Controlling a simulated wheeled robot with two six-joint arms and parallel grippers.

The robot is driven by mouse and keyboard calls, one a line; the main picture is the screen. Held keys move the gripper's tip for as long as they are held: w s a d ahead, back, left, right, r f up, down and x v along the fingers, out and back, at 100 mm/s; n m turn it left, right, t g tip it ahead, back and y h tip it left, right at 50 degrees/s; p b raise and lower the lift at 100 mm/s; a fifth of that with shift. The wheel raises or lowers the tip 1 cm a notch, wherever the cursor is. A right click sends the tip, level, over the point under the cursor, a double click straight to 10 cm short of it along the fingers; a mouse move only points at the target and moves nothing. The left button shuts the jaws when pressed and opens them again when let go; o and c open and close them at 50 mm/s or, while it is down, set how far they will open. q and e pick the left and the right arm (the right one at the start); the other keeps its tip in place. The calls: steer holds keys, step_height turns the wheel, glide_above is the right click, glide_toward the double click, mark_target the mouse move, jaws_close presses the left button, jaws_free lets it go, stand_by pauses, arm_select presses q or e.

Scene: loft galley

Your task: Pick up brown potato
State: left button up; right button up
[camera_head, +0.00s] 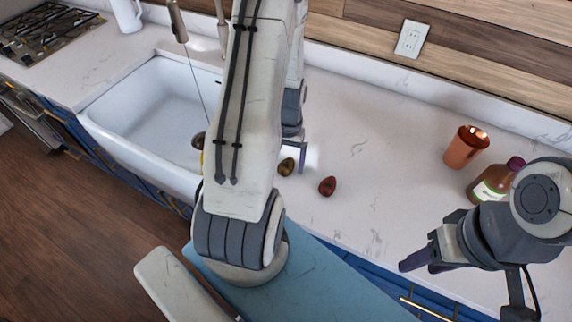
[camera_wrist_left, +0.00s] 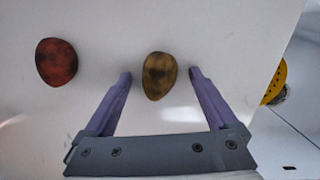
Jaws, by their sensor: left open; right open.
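The brown potato (camera_head: 286,166) lies on the white counter right of the sink, partly beside my left arm. In the left wrist view the brown potato (camera_wrist_left: 159,76) shows between the tips of my open left gripper (camera_wrist_left: 160,90), with a gap on each side. I cannot tell the height of the tips above the counter. In the head view my arm hides most of the left gripper; one finger (camera_head: 302,159) shows beside the potato. A dark red potato-like item (camera_head: 327,186) lies to the right; it also shows in the left wrist view (camera_wrist_left: 56,62). My right gripper (camera_head: 418,262) is open and empty at the counter's front edge.
The white sink (camera_head: 150,105) is left of my arm. A yellow item (camera_wrist_left: 275,82) and a dark round one (camera_head: 198,140) sit near its edge. A copper cup (camera_head: 466,147) and a brown bottle (camera_head: 494,182) stand at the right. The middle of the counter is clear.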

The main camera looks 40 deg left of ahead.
arm_select(q)
jaws_close()
steer(key=shift+r, duration=0.1)
